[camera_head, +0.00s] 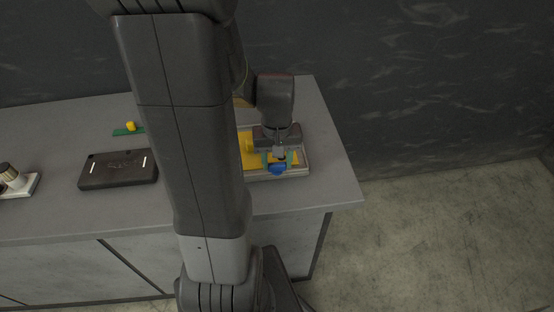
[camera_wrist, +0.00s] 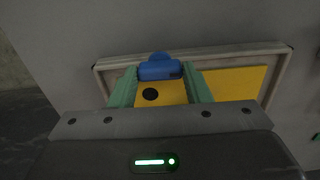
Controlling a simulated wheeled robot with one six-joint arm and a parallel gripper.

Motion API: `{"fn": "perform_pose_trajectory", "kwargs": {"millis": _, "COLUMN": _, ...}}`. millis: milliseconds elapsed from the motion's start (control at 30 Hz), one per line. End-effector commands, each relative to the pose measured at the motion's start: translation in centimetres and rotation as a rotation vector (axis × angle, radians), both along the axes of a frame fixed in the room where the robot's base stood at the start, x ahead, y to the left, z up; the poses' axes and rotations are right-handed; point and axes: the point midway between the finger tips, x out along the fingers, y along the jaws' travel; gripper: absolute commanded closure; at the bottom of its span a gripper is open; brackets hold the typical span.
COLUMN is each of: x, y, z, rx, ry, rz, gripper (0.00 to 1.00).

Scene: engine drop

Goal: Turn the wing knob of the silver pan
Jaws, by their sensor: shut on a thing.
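The silver pan (camera_head: 303,168) is a shallow, light-rimmed tray with a yellow inside, near the right end of the table. Its rim also shows in the wrist view (camera_wrist: 225,53). The blue wing knob (camera_wrist: 160,71) sits at the pan's rim side, between my green fingers; it also shows in the head view (camera_head: 277,169). My gripper (camera_wrist: 162,80) is shut on the blue knob, with one finger at each side. In the head view my gripper (camera_head: 279,159) points down over the pan's right part. My arm hides the pan's left part there.
The grey table (camera_head: 330,180) ends just right of the pan. A black case (camera_head: 118,170) with two white strips lies left of my arm. Behind it is a yellow piece (camera_head: 130,126) on a green strip (camera_head: 122,132). A white-based metal part (camera_head: 20,187) stands far left.

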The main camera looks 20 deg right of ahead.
Motion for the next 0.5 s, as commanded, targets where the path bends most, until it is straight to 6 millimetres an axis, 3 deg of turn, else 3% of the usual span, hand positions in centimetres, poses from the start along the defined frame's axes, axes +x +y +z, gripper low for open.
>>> {"fn": "perform_pose_trajectory", "kwargs": {"millis": 500, "x": 0.04, "y": -0.03, "z": 0.06, "rx": -0.001, "ry": -0.001, "rz": 0.044, "gripper": 0.79}}
